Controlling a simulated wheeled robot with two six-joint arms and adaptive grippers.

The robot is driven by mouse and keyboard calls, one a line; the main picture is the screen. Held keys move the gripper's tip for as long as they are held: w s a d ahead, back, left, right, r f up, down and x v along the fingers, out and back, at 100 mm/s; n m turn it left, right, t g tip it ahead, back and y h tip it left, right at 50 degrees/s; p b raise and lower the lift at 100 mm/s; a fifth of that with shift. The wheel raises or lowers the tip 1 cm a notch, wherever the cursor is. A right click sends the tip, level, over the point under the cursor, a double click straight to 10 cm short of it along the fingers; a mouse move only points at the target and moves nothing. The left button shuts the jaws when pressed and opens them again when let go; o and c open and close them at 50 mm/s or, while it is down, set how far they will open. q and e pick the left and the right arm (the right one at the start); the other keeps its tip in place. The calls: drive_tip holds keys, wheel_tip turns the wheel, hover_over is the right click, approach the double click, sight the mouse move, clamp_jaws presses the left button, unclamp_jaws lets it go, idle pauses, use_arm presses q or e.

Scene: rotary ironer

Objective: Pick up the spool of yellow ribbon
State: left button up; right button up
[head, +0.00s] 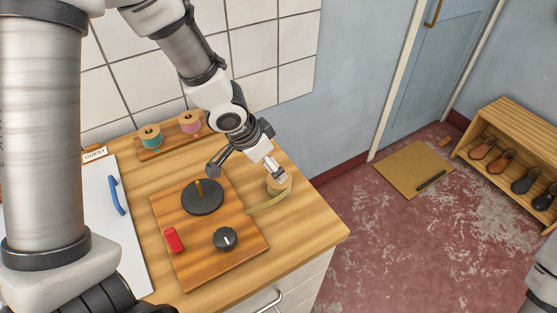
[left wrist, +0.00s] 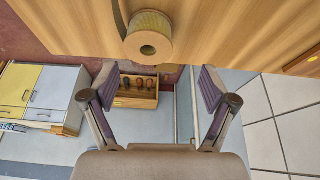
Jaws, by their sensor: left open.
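The spool of yellow ribbon (head: 279,185) stands near the right edge of the wooden counter, with a loose ribbon tail (head: 268,203) trailing to the left. In the left wrist view the spool (left wrist: 150,40) shows its round end and centre hole, beyond the fingertips and roughly between them. My left gripper (head: 244,168) is open and empty, its fingers spread wide. In the head view one finger overlaps the top of the spool; I cannot tell whether they touch. Both fingers of the left gripper (left wrist: 157,82) show in the wrist view. My right gripper is out of view.
A wooden board (head: 192,262) carries a black disc with a brass peg (head: 203,197), a red block (head: 173,240) and a black knob (head: 225,239). Teal (head: 151,139) and pink (head: 190,122) spools stand on a rack behind. The tiled wall is close behind.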

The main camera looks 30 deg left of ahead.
sight(275, 185)
use_arm(q)
drive_tip(key=d+f+b, duration=0.1)
drive_tip(key=d+f, duration=0.1)
drive_tip(key=shift+s+d+f+b, duration=0.1)
drive_tip(key=shift+s+f+b, duration=0.2)
drive_tip(key=shift+s+b, duration=0.1)
drive_tip(key=w+f, duration=0.1)
drive_tip(key=f, duration=0.1)
drive_tip(key=w+f+b, duration=0.1)
drive_tip(key=shift+w+f, duration=0.1)
drive_tip(key=shift+f, duration=0.3)
drive_tip(key=shift+r, duration=0.2)
drive_tip(key=shift+s+d+r, duration=0.1)
drive_tip(key=shift+s+r, duration=0.05)
drive_tip(key=shift+s, duration=0.1)
drive_tip(key=c, duration=1.2)
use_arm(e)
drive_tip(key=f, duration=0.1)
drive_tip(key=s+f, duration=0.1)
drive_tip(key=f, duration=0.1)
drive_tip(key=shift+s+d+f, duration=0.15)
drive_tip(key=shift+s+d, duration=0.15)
